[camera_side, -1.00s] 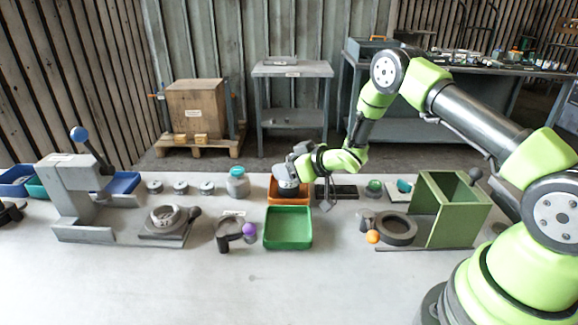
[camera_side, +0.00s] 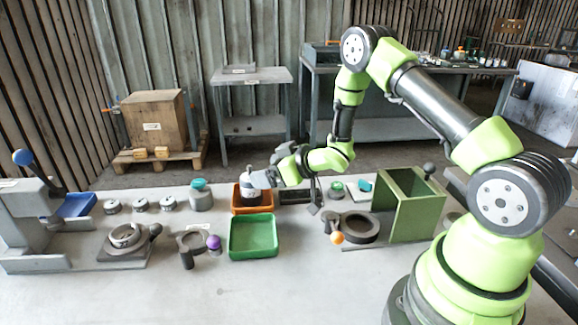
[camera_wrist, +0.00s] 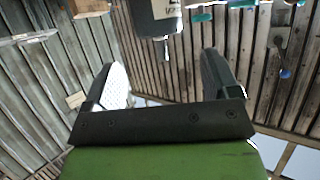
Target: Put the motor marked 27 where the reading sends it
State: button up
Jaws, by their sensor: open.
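A grey motor (camera_side: 251,183) with a pale label stands upright at the orange tray (camera_side: 252,210). Its number is not legible. In the wrist view the motor (camera_wrist: 155,18) shows beyond my fingertips, with a pale label and a short shaft; its far end is cut off by the frame. My gripper (camera_side: 276,166) is open, just right of the motor in the side view. In the wrist view my gripper's fingers (camera_wrist: 163,78) stand wide apart with nothing between them. I can make out no reading in either view.
An empty green tray (camera_side: 254,252) lies in front. At left are a blue-knobbed press (camera_side: 28,222), a round grey seat (camera_side: 124,237) and a purple-knobbed ring stand (camera_side: 192,242). At right are an orange-knobbed ring (camera_side: 360,230) and a green box (camera_side: 410,207). The front table is clear.

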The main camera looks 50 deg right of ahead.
jog(key=s+a+r+m+g+h, duration=0.1)
jog(key=s+r+m+h, duration=0.1)
jog(key=s+r, duration=0.5)
jog(key=s+r+m+g+h, duration=0.2)
jog(key=s+r, duration=0.2)
jog(key=r, duration=0.8)
jog(key=s+a+r+m+g+y, duration=0.1)
jog(key=s+a, duration=0.3)
jog(key=s, duration=0.4)
jog(key=s+a+r+m+g+y, duration=0.1)
jog(key=s+a+r+y, duration=0.1)
jog(key=s+a, duration=0.3)
jog(key=s, duration=0.2)
jog(key=shift+s+a+r+y, duration=0.3)
jog(key=shift+s+r, duration=0.05)
